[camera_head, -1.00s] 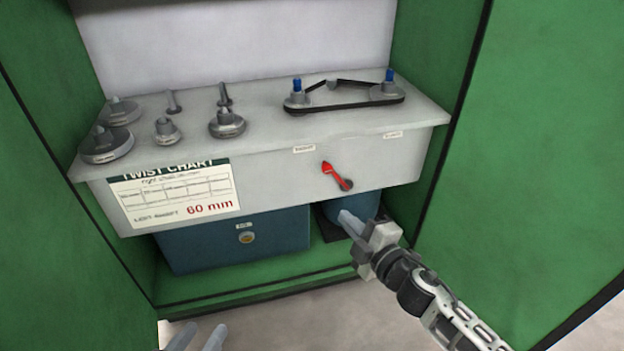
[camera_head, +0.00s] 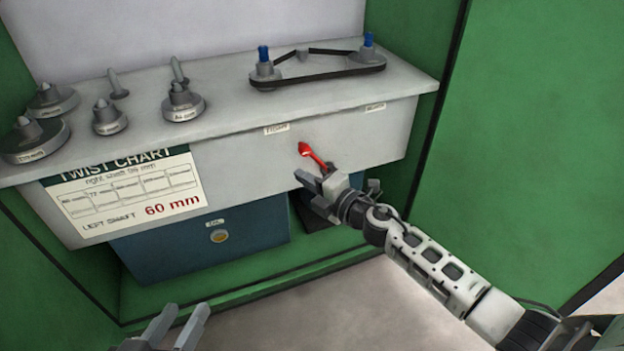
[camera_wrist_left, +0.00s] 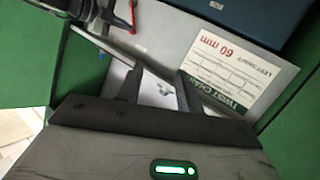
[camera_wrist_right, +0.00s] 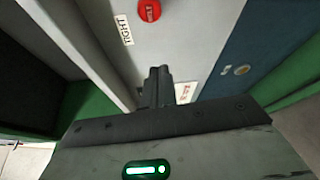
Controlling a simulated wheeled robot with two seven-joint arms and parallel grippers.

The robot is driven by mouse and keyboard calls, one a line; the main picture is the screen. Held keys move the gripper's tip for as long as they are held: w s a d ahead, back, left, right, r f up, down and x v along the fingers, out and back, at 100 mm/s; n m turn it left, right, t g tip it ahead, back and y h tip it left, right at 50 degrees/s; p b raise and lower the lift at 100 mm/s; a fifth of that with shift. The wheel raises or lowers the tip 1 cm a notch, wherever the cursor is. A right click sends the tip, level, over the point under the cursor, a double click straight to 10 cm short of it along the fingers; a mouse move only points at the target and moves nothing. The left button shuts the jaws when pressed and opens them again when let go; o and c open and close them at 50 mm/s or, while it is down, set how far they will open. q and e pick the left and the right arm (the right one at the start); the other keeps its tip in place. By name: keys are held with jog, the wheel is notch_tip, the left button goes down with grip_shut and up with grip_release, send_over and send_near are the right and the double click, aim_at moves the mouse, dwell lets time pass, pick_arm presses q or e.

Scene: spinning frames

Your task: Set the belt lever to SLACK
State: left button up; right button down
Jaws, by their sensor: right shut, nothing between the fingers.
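The red belt lever (camera_head: 307,151) is on the front face of the grey bench. Its knob end points up and left, towards the left label (camera_head: 276,128). The right label (camera_head: 375,106) is further right. My right gripper (camera_head: 301,179) is shut and empty, just below the lever in the head view, and partly hides its lower end. Whether it touches the lever I cannot tell. The red knob shows at the top of the right wrist view (camera_wrist_right: 148,10). My left gripper (camera_head: 182,325) is open and empty, low in front of the bench.
A twist chart (camera_head: 125,192) hangs on the bench front at left. Several grey whorl-like pieces (camera_head: 110,118) and a belt on two blue-topped spindles (camera_head: 318,75) stand on top. A blue drawer (camera_head: 190,240) is below. Green walls (camera_head: 530,130) stand at both sides.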

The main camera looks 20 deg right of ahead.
pick_arm(q)
jog(key=shift+w+d+r+n+t+h+b, duration=0.2)
jog(key=shift+d+r+n+t+h+b, duration=0.3)
jog(key=shift+b, duration=0.75)
pick_arm(e)
jog(key=w+d, duration=0.1)
jog(key=w, duration=0.5)
jog(key=shift+w, duration=0.3)
pick_arm(q)
jog(key=shift+a, duration=0.1)
pick_arm(e)
jog(key=shift+d+r, duration=0.15)
